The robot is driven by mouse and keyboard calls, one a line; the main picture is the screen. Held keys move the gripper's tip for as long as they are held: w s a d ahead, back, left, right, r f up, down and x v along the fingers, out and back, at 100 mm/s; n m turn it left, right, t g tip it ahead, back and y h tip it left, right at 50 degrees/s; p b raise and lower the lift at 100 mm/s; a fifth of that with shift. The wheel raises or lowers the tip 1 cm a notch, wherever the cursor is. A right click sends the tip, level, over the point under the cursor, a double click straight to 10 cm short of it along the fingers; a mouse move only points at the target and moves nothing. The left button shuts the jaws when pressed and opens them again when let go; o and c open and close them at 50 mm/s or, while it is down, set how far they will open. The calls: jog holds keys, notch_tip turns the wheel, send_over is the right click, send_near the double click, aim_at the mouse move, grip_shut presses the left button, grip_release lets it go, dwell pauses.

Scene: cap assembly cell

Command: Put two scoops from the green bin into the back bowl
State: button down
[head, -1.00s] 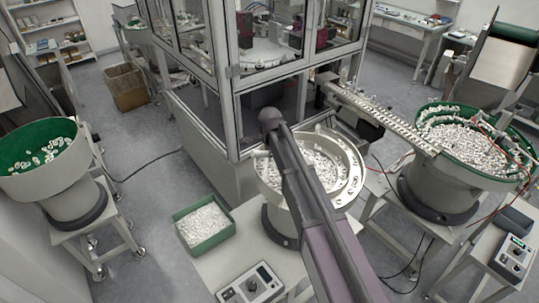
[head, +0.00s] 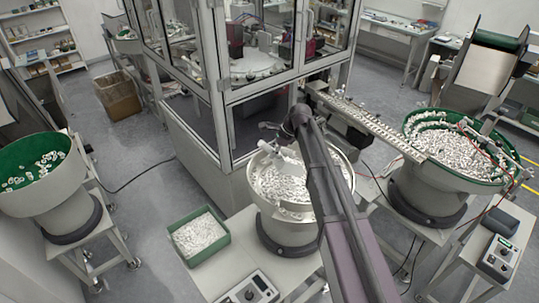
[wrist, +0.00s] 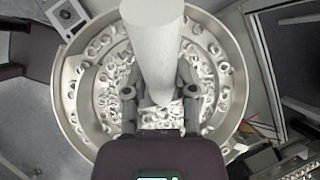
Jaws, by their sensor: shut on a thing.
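The green bin (head: 199,236), a shallow tray full of small white parts, sits on the table left of the middle bowl. The middle bowl (head: 341,166) is a pale feeder bowl holding many white ring-like caps; my arm covers part of it. My gripper (head: 279,134) is above this bowl, shut on a white scoop (head: 285,162). In the wrist view the scoop (wrist: 153,45) shows as a thick white cylinder between the fingers (wrist: 158,93), with the bowl below. I cannot tell whether the scoop holds parts, or which bowl is the back bowl.
A green-lined bowl (head: 68,201) stands at left, and a larger full bowl (head: 428,190) at right with a feed rail (head: 365,122). A glazed machine cabinet (head: 190,125) rises behind the middle bowl. A control box (head: 250,291) is at the front.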

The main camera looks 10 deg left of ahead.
jog(key=shift+w+d+r+g+y, duration=0.35)
jog(key=shift+w+d+r+y, duration=0.15)
jog(key=shift+d+r+y, duration=0.2)
jog(key=shift+w+d+r+g+y, duration=0.35)
jog(key=shift+w+d+r+y, duration=0.15)
jog(key=shift+d+r+y, duration=0.2)
jog(key=shift+w+d+r+m+g+y+b, duration=0.1)
jog(key=shift+w+d+r+g+y+b, duration=0.15)
jog(key=shift+d+y+b, duration=0.15)
jog(key=shift+w+d+r+m+g+y+b, duration=0.15)
jog(key=shift+w+d+y+b, duration=0.15)
jog(key=shift+d, duration=0.25)
jog(key=shift+w+d+r+m+g+y+b, duration=0.1)
jog(key=shift+w+d+r+g+y+b, duration=0.15)
jog(key=shift+d+y, duration=0.2)
